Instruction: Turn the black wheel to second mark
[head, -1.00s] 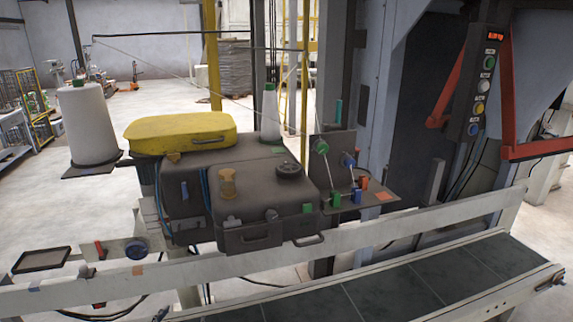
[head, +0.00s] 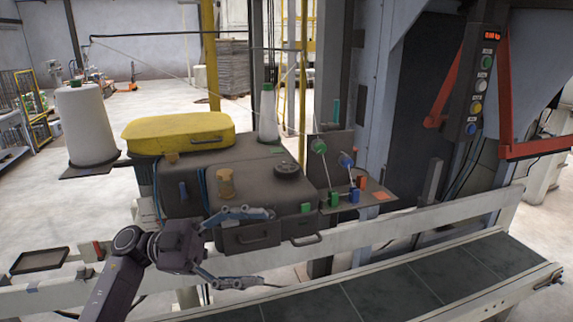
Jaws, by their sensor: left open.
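The black wheel (head: 287,169) is a small dark round knob on top of the dark grey machine housing (head: 262,190), near its right end. Any marks around it are too small to make out. My left gripper (head: 265,249) is open and empty, its two fingers spread and pointing right. It is in front of the housing, lower in the picture than the wheel and apart from it. It covers part of the housing's lower front. My right gripper is not in view.
A yellow cover (head: 180,131) sits on the housing's back left, with a white thread cone (head: 85,125) beside it. A bracket with green and blue knobs (head: 346,160) stands right of the wheel. A pale rail (head: 420,222) and the conveyor belt (head: 400,290) run along the front.

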